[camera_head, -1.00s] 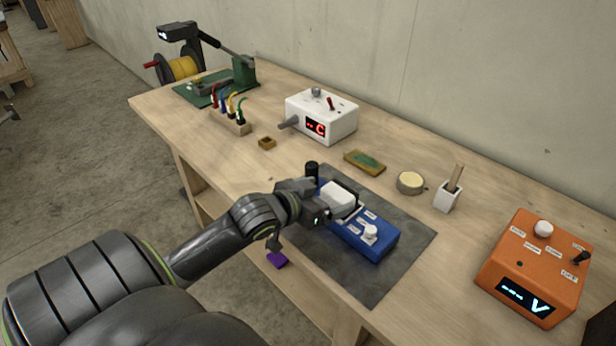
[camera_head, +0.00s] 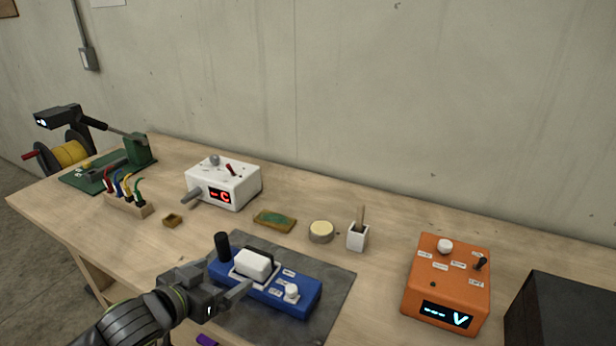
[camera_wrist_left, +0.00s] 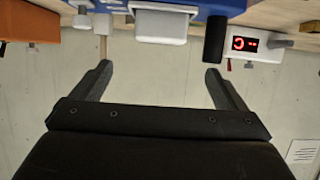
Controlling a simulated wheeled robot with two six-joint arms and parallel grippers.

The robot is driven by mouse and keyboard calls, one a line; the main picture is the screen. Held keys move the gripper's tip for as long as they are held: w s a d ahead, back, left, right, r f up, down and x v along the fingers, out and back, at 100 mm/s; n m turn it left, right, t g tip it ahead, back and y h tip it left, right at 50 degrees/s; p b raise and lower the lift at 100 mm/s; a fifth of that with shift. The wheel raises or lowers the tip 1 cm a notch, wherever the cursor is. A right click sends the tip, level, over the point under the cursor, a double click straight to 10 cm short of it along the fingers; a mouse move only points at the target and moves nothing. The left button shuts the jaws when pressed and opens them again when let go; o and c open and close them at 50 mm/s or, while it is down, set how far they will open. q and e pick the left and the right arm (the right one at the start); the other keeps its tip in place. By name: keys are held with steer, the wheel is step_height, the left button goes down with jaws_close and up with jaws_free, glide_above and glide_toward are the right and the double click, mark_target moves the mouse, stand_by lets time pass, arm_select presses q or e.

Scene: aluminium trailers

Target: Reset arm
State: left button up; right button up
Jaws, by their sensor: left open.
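My left gripper (camera_head: 228,282) reaches in from the lower left of the head view, beside the near left edge of the blue box (camera_head: 303,299). In the left wrist view its two dark fingers (camera_wrist_left: 158,72) stand wide apart with nothing between them. The blue box has a white block (camera_head: 253,264), a white knob (camera_head: 291,292) and a black upright cylinder (camera_head: 222,247). It lies on a dark grey mat (camera_head: 337,290). The fingertips look close to the box; I cannot tell if they touch it. My right gripper is not in view.
The white unit (camera_head: 223,185) with a red display, the green-based spool stand (camera_head: 140,150), a plug rack (camera_head: 128,205), a round tin (camera_head: 321,232) and a white cup (camera_head: 357,237) stand behind. The orange meter (camera_head: 448,283) and a dark box (camera_head: 562,312) are at right.

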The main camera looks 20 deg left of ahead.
arm_select(q)
steer(key=s+f+g+y, duration=0.1)
steer(key=s+f, duration=0.1)
steer(key=f, duration=0.1)
steer(key=s+f+n+g+y, duration=0.1)
steer(key=s+f+g, duration=0.1)
steer(key=s+f, duration=0.1)
steer(key=s+f+g, duration=0.1)
steer(key=s+f, duration=0.2)
steer(key=f, duration=0.1)
steer(key=shift+a+f+y, duration=0.1)
steer(key=shift+y, duration=0.3)
steer(key=s+d+f+g, duration=0.4)
steer(key=s+f+g, duration=0.3)
steer(key=s, duration=0.4)
steer(key=s+d+f+x, duration=0.1)
steer(key=s+x, duration=0.1)
steer(key=x, duration=1)
steer(key=s+x, duration=0.3)
steer(key=x, duration=0.9)
steer(key=s+d+f+g, duration=0.1)
steer(key=s+f, duration=1.4)
steer(key=f, duration=0.1)
steer(key=shift+d+n+h, duration=0.3)
steer(key=shift+d, duration=0.05)
